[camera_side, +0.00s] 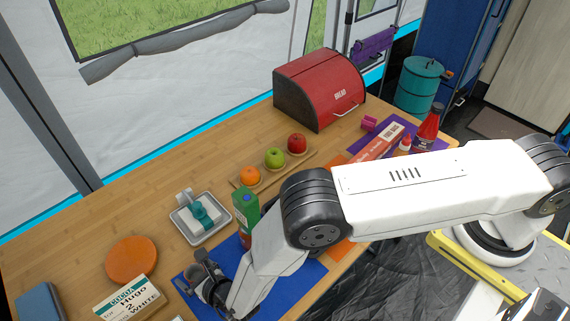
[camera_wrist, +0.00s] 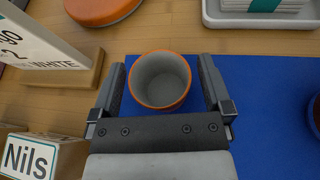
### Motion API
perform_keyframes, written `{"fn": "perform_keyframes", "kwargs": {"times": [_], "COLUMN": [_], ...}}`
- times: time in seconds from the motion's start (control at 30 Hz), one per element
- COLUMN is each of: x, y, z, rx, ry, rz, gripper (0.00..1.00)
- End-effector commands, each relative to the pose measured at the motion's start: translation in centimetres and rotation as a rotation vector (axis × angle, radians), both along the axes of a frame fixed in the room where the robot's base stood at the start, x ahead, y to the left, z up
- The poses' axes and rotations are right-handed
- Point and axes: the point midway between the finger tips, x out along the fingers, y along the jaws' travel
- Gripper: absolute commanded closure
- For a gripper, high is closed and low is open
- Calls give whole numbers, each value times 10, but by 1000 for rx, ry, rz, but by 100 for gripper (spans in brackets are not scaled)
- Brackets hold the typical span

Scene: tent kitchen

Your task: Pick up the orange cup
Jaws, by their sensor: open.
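The orange cup (camera_wrist: 160,80) shows in the wrist view with its open mouth up and a pale grey inside. It stands at the left edge of the blue mat (camera_wrist: 265,130). My gripper (camera_wrist: 168,82) is open, with one finger on each side of the cup and a narrow gap visible on both sides. The cup looks empty and ungripped. In the side view my gripper (camera_side: 208,280) is low over the left end of the blue mat, and the cup is hidden or too unclear to make out behind it.
A sign (camera_side: 128,298) and an orange disc (camera_side: 132,260) lie left of my gripper. A grey tray (camera_side: 184,236) with a teal-banded block is behind it. Fruit and a red bread box (camera_side: 318,88) are farther back.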

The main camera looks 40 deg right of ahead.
Motion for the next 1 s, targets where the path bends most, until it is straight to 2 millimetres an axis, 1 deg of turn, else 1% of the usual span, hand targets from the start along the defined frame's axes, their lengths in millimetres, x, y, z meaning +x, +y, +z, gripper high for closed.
{"fn": "perform_keyframes", "kwargs": {"times": [0.07, 0.1, 0.17, 0.2, 0.27, 0.3, 0.37, 0.77, 0.87, 1.0], "x": [0, 0, 0, 0, 0, 0, 0, 0, 0, 0], "y": [0, 0, 0, 0, 0, 0, 0, 0, 1, 1], "z": [0, 0, 0, 0, 0, 0, 0, 3, 7, 16], "rx": [0, 0, 0, 0, 0, 0, 0, 1, 1, 1], "ry": [0, 0, 0, 0, 0, 0, 0, -1, -1, -1], "rz": [0, 0, 0, 0, 0, 0, 0, 0, 0, 0], "gripper": [0, 3, 22, 35, 54, 67, 86, 86, 86, 86]}}
